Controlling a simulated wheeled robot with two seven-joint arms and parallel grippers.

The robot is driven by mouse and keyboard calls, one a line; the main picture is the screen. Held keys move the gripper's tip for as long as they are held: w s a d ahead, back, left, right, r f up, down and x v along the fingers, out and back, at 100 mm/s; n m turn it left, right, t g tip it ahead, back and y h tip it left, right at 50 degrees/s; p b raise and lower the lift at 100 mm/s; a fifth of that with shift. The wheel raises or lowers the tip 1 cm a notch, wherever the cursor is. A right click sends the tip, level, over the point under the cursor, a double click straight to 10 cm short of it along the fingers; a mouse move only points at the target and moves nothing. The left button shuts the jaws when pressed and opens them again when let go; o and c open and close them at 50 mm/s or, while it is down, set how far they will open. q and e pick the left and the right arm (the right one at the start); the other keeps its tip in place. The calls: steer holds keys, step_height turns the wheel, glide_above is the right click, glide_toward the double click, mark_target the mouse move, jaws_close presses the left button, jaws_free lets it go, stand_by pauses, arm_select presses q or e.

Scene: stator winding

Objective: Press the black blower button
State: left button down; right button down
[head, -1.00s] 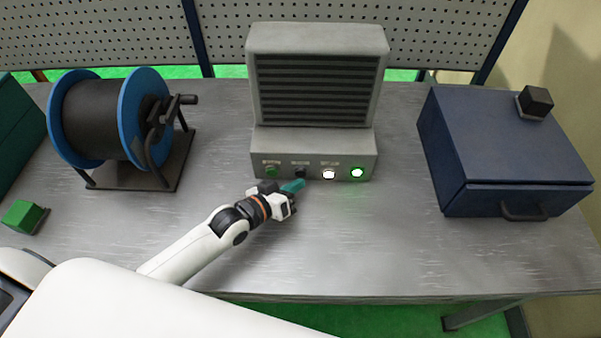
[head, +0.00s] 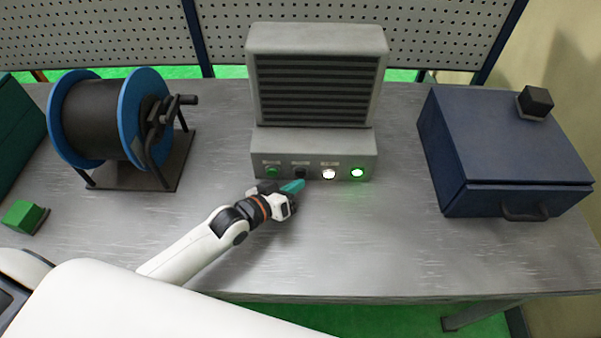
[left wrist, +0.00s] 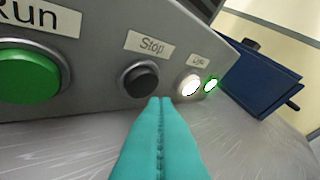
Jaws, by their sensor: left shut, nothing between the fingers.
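The grey blower (head: 314,143) stands at the back middle of the table, with a row of buttons and lights along its front base. The black button (head: 300,173) is second from the left; in the left wrist view the black button (left wrist: 139,81) sits under a "Stop" label. My left gripper (head: 300,184) is shut and empty, its teal fingertips just in front of and below the black button. In the left wrist view the fingertips (left wrist: 161,100) appear just right of and below it; I cannot tell whether they touch. My right gripper is not in view.
A green button (left wrist: 28,76) labelled "Run" is left of the black one. A lit white light (head: 329,174) and a lit green light (head: 357,173) are to its right. A blue-flanged reel (head: 148,110) stands left, a dark blue box (head: 500,150) right.

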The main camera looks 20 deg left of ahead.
arm_select(q)
steer(key=shift+w, duration=0.15)
stand_by(0.6)
steer(key=shift+w+a, duration=0.15)
steer(key=shift+w, duration=0.15)
steer(key=shift+w+a, duration=0.1)
steer(key=shift+w, duration=0.3)
stand_by(0.5)
steer(key=shift+s+r, duration=0.1)
steer(key=shift+s+d+p, duration=0.25)
steer(key=shift+s+p, duration=0.45)
